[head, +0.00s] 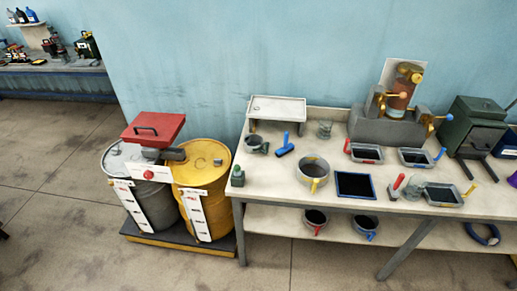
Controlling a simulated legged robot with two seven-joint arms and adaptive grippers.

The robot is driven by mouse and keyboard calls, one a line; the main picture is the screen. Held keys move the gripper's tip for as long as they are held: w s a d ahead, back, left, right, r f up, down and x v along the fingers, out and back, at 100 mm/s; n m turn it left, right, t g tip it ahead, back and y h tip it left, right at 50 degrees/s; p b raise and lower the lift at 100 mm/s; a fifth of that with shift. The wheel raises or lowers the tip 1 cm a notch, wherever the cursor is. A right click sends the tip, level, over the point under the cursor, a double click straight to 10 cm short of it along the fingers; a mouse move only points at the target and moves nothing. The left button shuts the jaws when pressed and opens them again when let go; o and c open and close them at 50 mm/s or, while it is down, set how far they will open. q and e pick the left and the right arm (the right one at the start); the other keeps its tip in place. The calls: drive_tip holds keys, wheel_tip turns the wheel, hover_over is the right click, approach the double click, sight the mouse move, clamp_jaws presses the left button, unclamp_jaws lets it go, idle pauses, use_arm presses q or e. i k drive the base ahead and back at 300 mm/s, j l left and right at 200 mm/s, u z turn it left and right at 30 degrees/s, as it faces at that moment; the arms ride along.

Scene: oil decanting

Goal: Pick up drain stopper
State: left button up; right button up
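No gripper of mine can be made out in the head view. I cannot tell for certain which item is the drain stopper. A small blue T-shaped piece (284,147) lies on the workbench top, left of the middle. A small piece with a red handle (396,186) stands near the bench's front edge, beside a clear glass jar (413,189). A small dark green bottle (238,176) stands at the bench's left front corner.
The workbench (270,190) carries a round grey pot (313,170), a blue-rimmed tray (355,185), several handled pans and a machine (393,105). A grey drum (150,200) and a yellow drum (205,185) stand left of it. Floor is clear in front.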

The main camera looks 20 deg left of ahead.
sight(237, 168)
drive_tip(key=i+l+u, duration=0.1)
drive_tip(key=u, duration=0.75)
drive_tip(key=i+l, duration=0.05)
drive_tip(key=i, duration=0.05)
